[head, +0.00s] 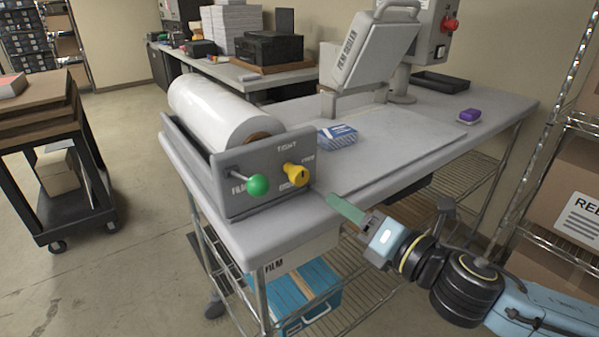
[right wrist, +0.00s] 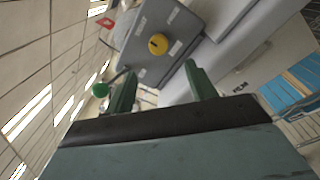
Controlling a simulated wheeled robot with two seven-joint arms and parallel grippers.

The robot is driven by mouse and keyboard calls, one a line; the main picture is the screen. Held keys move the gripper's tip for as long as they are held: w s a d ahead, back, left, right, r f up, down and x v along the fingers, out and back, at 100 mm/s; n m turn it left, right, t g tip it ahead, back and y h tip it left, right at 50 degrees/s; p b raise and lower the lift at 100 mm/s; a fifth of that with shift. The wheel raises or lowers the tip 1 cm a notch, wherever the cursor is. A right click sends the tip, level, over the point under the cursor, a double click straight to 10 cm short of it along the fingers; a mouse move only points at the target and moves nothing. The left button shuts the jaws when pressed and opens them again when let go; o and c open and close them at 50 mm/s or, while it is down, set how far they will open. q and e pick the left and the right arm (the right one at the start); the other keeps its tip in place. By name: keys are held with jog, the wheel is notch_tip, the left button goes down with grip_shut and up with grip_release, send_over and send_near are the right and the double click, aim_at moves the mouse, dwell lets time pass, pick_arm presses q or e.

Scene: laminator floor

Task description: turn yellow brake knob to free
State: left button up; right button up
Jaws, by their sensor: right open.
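The yellow brake knob (head: 296,174) sits on the grey front plate (head: 232,204) of the film roll holder, right of a green ball lever (head: 258,185). The plate has a "TIGHT" label above the knob; the other labels near it are too small to read surely. My right gripper (head: 345,207) is right of and nearer than the knob, apart from it. In the right wrist view the knob (right wrist: 158,44) lies ahead, beyond the two open green fingers (right wrist: 160,88), with nothing between them. The green ball (right wrist: 101,89) shows beside the left finger. My left gripper is not in view.
The white film roll (head: 215,112) lies behind the plate on the grey table (head: 400,150). A wire shelf rack (head: 560,120) is at right, a cart (head: 75,200) at left.

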aim_at(303, 179)
jog(key=x, duration=1.3)
jog(key=shift+a, duration=0.15)
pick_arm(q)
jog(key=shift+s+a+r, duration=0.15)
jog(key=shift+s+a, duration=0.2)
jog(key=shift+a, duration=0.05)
pick_arm(e)
jog(key=c, duration=1)
